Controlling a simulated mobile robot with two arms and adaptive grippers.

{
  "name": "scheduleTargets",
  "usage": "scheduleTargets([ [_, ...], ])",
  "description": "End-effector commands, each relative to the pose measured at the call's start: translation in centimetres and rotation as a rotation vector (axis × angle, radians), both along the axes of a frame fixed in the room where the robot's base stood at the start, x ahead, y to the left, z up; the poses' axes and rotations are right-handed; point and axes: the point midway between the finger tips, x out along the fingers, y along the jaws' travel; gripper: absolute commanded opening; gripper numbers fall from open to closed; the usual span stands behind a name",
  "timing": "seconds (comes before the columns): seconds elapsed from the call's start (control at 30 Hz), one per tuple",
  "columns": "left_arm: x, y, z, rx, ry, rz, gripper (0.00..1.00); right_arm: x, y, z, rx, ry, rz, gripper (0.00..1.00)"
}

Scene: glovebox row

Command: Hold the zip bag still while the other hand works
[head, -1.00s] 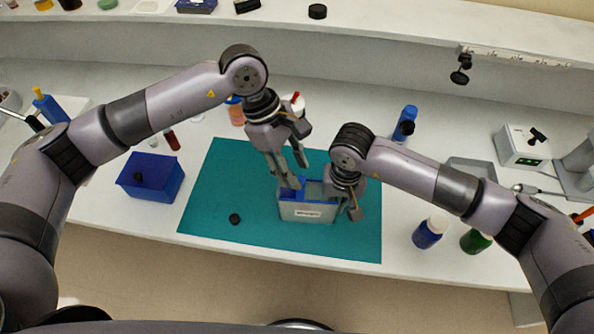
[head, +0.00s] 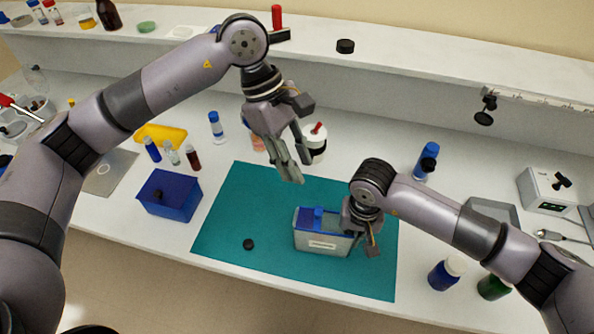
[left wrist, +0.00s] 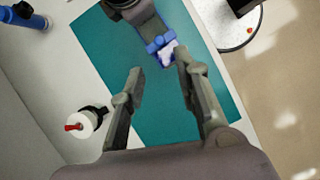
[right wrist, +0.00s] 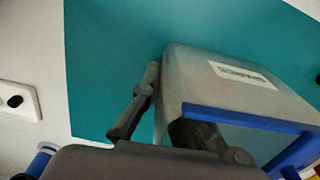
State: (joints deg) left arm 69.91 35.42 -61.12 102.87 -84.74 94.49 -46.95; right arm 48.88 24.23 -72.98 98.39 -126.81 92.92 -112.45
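The zip bag (head: 322,243) stands upright on the teal mat (head: 270,205), a pale translucent pouch with a white label and a blue top rim. A blue slider shows on its top; it also shows in the left wrist view (left wrist: 154,44). My right gripper (head: 360,232) is shut on the bag's right end. In the right wrist view one finger lies outside the bag's side (right wrist: 225,85), and the other is partly hidden at the rim. My left gripper (head: 293,172) is open and empty, above the mat and behind the bag, apart from it.
A small black cap (head: 249,244) lies on the mat left of the bag. A blue box (head: 169,196) stands left of the mat. A white jar (head: 315,138) stands behind it. Blue-and-white (head: 444,274) and green (head: 493,287) bottles stand to the right.

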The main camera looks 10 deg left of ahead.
Motion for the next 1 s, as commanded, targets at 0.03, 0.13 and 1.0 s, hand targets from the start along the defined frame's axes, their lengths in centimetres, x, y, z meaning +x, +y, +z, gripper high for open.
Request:
scheduleTargets([
  [0.03, -0.2, 0.1, -0.4, -0.013, 0.025, 0.02, 0.24, 0.0, 0.0, 0.0, 0.0, 0.0, 0.0, 0.0],
  [0.13, -1.0, 0.1, -1.4, -0.063, 0.111, 0.092, 0.18, 0.0, 0.0, 0.0, 0.0, 0.0, 0.0, 0.0],
  [1.0, -7.2, 10.1, -9.8, -0.446, 1.485, 1.299, 0.0, 0.0, 0.0, 0.0, 0.0, 0.0, 0.0, 0.0],
])
